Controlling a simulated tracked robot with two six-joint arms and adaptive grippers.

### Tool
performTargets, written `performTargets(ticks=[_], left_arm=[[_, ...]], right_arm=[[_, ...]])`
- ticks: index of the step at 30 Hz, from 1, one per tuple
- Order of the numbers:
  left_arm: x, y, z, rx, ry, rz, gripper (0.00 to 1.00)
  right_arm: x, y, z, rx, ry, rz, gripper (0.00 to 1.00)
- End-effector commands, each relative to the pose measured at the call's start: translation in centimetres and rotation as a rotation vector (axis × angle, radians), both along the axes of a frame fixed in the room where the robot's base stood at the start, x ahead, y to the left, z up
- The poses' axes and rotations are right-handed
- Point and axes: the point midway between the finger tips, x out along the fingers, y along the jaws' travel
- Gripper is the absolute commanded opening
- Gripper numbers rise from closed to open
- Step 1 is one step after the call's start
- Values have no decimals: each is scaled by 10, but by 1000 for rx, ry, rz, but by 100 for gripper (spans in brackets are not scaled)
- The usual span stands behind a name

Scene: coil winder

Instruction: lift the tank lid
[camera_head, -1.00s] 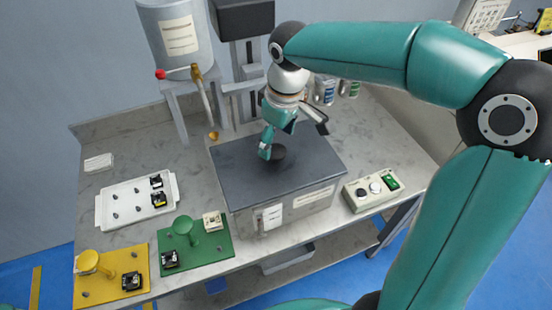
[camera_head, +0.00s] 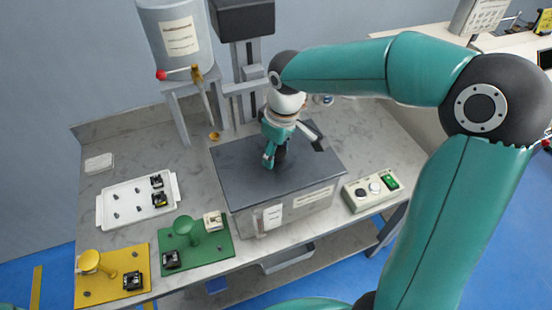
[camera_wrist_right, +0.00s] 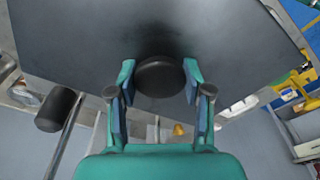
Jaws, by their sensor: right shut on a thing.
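The tank (camera_head: 288,213) is a metal box on the bench, with labels on its front. Its flat dark grey lid (camera_head: 237,170) lies on top and looks seated on the rim. A round black knob stands on the lid, partly hidden by my fingers in the head view; it shows clearly in the right wrist view (camera_wrist_right: 160,76). My right gripper (camera_head: 274,157) has come down from above, its fingers on either side of the knob, shut on it (camera_wrist_right: 158,86). My left gripper is not in view.
A white tray (camera_head: 107,212) with small parts, a green fixture (camera_head: 215,246) and a yellow fixture (camera_head: 110,293) are left of the tank. A button box (camera_head: 357,203) sits close on the right. A grey column (camera_head: 243,70) and a raised cylinder (camera_head: 177,45) stand behind.

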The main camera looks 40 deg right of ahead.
Motion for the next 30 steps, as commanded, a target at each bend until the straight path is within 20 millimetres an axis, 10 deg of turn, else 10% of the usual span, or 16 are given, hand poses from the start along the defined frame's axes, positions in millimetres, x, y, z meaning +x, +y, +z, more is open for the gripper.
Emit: performTargets(ticks=[17,30], left_arm=[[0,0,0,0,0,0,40],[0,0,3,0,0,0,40]], right_arm=[[0,0,5,-1,0,-1,0],[1,0,74,0,-6,0,0]])
